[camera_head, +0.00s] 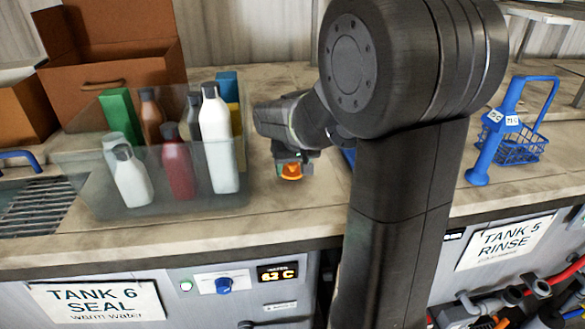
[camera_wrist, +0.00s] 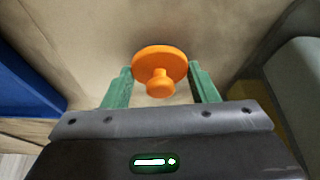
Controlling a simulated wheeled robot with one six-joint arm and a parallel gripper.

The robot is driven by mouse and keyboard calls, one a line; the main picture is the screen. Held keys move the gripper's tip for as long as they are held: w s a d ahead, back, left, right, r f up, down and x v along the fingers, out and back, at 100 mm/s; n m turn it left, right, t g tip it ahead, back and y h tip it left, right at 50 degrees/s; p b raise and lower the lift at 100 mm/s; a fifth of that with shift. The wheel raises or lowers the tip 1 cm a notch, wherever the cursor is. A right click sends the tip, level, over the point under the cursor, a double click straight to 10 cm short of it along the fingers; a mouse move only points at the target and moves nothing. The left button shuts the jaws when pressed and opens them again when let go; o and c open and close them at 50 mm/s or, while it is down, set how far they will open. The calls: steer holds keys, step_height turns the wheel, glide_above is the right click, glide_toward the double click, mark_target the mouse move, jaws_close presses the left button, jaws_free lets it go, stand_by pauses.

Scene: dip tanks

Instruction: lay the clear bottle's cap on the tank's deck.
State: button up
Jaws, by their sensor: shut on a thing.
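My gripper (camera_head: 291,163) is low over the tank's deck (camera_head: 285,215), to the right of the clear bin. In the wrist view its two green fingers (camera_wrist: 161,72) are shut on an orange cap (camera_wrist: 160,62), a round disc with a small knob facing the camera. The cap (camera_head: 291,172) also shows as a small orange piece under the gripper in the head view. I cannot tell whether it touches the deck. I cannot pick out the clear bottle for certain among the bottles in the bin.
A clear bin (camera_head: 100,190) holds several bottles and boxes on the left; a tall white bottle (camera_head: 217,140) stands nearest my gripper. Cardboard boxes (camera_head: 120,45) are behind it. A blue basket (camera_head: 515,150) stands on the right. The deck in front of my gripper is bare.

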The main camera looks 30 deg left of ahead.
steer(key=shift+f, duration=0.55)
steer(key=shift+f, duration=0.1)
steer(key=o, duration=0.9)
steer(key=shift+o, duration=0.2)
steer(key=shift+r, duration=0.35)
steer(key=b+v, duration=0.1)
steer(key=v, duration=1)
steer(key=shift+d+r, duration=0.2)
steer(key=shift+r, duration=0.05)
steer(key=shift+s+f, duration=0.1)
steer(key=shift+f, duration=0.05)
